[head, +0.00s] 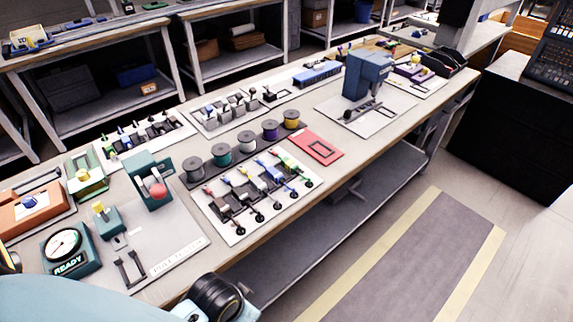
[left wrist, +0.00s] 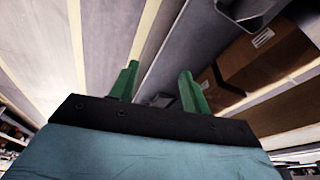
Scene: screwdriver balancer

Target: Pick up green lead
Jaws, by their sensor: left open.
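In the head view, a white board (head: 222,233) on the bench carries a row of several coloured leads with clips and dark round ends. The green lead (head: 285,161) appears to be the one at the right end of the row, near the red tray; it is small in view. My left gripper (left wrist: 159,88) shows in the left wrist view with its two green fingers apart and nothing between them. It points at floor and shelving, away from the board. The gripper's fingers do not show in the head view; my own teal and black arm parts show at the bottom. My right gripper is not in view.
Several wire spools (head: 247,141) stand behind the board. A red tray (head: 317,147) lies to its right, and a teal press (head: 152,182) and a READY gauge (head: 64,246) stand to its left. A blue-grey machine (head: 366,75) stands farther right. The bench's front edge is near the board.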

